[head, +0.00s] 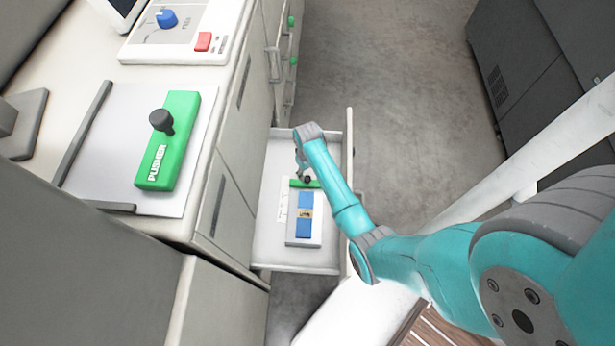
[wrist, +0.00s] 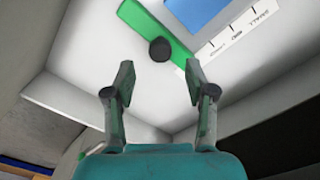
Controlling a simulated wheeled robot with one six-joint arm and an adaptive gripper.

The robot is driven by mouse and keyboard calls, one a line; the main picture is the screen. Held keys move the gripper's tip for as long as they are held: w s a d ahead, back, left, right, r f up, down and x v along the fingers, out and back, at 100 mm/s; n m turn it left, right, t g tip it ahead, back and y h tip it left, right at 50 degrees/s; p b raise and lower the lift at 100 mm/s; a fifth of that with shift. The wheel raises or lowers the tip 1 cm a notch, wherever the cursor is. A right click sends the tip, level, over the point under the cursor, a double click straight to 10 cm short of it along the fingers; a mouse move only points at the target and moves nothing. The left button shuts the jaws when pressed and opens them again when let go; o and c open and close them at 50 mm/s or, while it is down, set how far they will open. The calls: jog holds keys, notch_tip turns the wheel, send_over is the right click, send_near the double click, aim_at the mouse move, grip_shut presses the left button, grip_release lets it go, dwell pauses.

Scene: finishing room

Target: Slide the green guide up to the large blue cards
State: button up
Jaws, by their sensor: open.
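The green guide (head: 314,184) is a bar with a dark round knob, lying across the open drawer (head: 262,239). In the wrist view the green guide (wrist: 139,22) shows its black knob (wrist: 161,49) just beyond my fingertips. The large blue cards (head: 304,226) lie in the drawer on a white base with a tan band, apart from the guide. A corner of the blue cards (wrist: 195,10) shows at the top of the wrist view. My gripper (wrist: 157,78) is open and empty, its two fingers spread on either side below the knob. In the head view my gripper (head: 303,172) is partly hidden by my arm.
A printed white scale strip (wrist: 236,35) lies beside the guide and cards. The drawer's walls stand close around my gripper. On the counter to the left are a green block marked PUSHER (head: 178,145) and a control panel (head: 180,35) with a blue knob and red button.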

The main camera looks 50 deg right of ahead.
aim_at(307, 178)
jog(key=shift+f, duration=2.6)
grip_shut()
